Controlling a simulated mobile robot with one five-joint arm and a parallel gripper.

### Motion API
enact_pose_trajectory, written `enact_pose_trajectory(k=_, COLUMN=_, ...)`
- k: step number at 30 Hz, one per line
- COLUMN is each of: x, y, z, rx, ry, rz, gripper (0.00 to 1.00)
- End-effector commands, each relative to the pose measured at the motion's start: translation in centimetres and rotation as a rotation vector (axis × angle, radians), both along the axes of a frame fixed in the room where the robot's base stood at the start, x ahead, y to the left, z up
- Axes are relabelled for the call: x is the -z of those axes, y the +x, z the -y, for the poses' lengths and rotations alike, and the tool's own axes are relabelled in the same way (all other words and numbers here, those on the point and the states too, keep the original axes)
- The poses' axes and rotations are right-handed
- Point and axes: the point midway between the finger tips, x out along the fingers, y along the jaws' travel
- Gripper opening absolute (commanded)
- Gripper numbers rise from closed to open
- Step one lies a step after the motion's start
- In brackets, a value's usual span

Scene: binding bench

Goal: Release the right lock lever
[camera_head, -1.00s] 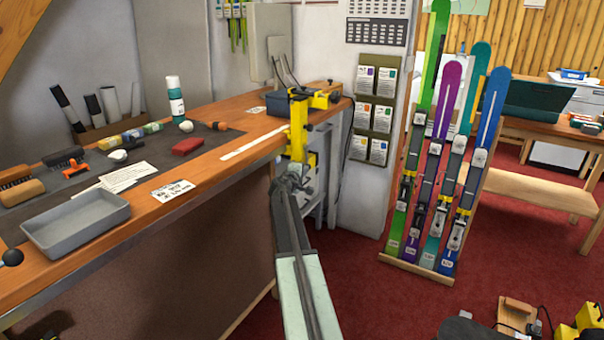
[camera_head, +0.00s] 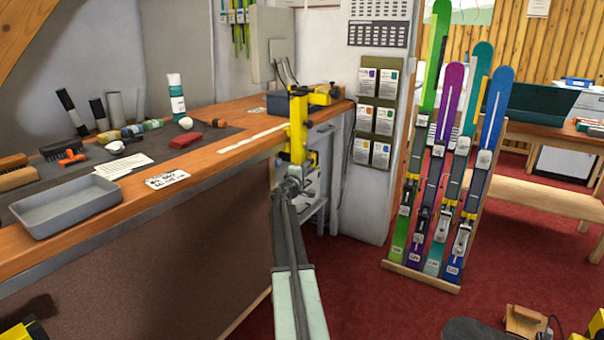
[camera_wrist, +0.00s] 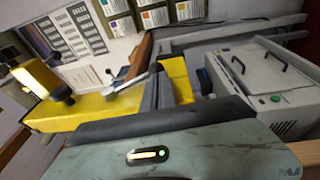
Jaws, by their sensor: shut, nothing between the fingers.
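My gripper (camera_head: 291,184) is at the far end of my arm, in front of the bench's right end. It is shut and empty. A yellow upright part (camera_head: 298,130), seemingly of a clamp, stands just beyond it, with a yellow and black crosspiece (camera_head: 325,96) at its top. In the head view it overlaps the gripper; I cannot tell whether they touch. In the wrist view, which is turned sideways, a large yellow body (camera_wrist: 85,108) with a black knob lies close. A slim grey lever-like piece (camera_wrist: 128,87) is beside it. I cannot tell whether this is the right lock lever.
The workbench (camera_head: 225,158) runs along the left, with a grey tray (camera_head: 70,203), brushes and a bottle (camera_head: 176,98). A ski rack (camera_head: 422,278) stands on the right. A grey cabinet (camera_wrist: 265,85) is near in the wrist view. Red floor is open between bench and rack.

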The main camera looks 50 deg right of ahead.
Motion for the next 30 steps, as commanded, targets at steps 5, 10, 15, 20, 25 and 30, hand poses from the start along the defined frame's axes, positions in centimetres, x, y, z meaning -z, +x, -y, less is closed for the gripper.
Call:
enact_pose_trajectory(k=5, x=-0.1, y=-0.7, z=2.5, rx=0.013, ry=0.001, rz=0.001, gripper=0.00)
enact_pose_trajectory(k=10, x=-0.3, y=-1.1, z=4.1, rx=0.020, ry=0.002, rz=0.001, gripper=0.00)
enact_pose_trajectory(k=15, x=-0.7, y=-1.2, z=5.3, rx=0.021, ry=0.002, rz=0.000, gripper=0.00)
enact_pose_trajectory(k=20, x=-1.0, y=-1.1, z=6.0, rx=0.021, ry=0.002, rz=0.000, gripper=0.00)
enact_pose_trajectory(k=25, x=-1.3, y=-1.1, z=6.5, rx=0.021, ry=0.002, rz=0.000, gripper=0.00)
enact_pose_trajectory(k=30, x=-1.4, y=-1.2, z=6.8, rx=0.022, ry=0.002, rz=0.000, gripper=0.00)
